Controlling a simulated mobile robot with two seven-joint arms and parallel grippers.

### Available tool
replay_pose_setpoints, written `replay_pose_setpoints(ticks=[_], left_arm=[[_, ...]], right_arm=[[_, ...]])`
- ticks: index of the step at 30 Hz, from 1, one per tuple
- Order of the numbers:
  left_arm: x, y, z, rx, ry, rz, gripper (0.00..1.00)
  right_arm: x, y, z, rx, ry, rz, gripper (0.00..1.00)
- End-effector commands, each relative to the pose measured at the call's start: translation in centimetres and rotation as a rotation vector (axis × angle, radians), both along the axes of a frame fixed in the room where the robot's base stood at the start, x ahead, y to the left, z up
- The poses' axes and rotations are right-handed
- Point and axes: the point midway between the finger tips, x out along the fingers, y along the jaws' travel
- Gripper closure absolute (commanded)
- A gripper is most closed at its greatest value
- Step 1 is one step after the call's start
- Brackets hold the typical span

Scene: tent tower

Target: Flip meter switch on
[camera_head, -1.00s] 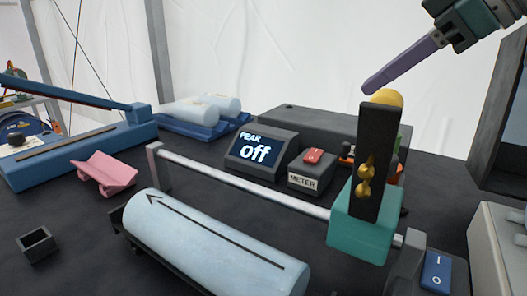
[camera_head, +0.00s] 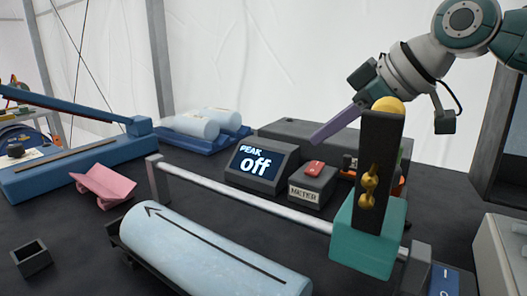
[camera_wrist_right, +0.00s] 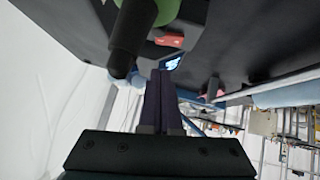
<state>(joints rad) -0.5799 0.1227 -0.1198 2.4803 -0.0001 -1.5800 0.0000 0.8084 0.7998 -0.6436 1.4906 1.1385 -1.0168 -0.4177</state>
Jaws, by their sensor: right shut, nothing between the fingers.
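The meter box (camera_head: 312,186) is a small dark grey block with a METER label on its front. A red rocker switch (camera_head: 315,167) sits on its top; the red switch also shows in the right wrist view (camera_wrist_right: 170,40). To its left, a display (camera_head: 262,166) reads PEAK off. My right gripper (camera_head: 314,139), with purple fingers, is shut and empty, above and just behind the switch, apart from it. In the right wrist view its fingers (camera_wrist_right: 158,75) show together. My left gripper is not in view.
A teal carriage (camera_head: 369,236) with a tall black plate (camera_head: 378,165) and yellow knob stands right of the meter on a metal rail (camera_head: 245,200). A pale blue cylinder (camera_head: 205,250) lies in front. A long dark grey box (camera_head: 335,140) stands behind.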

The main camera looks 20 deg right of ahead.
Motion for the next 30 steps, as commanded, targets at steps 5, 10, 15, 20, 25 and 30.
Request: replay_pose_setpoints(ticks=[5,10,15,20,25,30], left_arm=[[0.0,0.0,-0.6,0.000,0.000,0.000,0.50],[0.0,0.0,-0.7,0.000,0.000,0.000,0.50],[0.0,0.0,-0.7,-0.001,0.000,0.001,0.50],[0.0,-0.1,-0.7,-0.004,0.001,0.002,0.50],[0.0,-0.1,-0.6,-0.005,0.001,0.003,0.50],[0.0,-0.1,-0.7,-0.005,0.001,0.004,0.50]], right_arm=[[0.1,-0.6,-2.7,-0.001,0.004,-0.003,1.00],[0.3,-0.8,-3.5,-0.002,0.001,-0.003,1.00],[0.3,-0.8,-3.6,-0.001,0.001,-0.002,1.00],[0.3,-0.8,-3.6,-0.001,0.002,-0.003,1.00],[0.3,-0.8,-4.2,0.053,0.049,-0.006,1.00],[0.1,-0.6,-4.7,0.136,0.124,-0.002,1.00]])
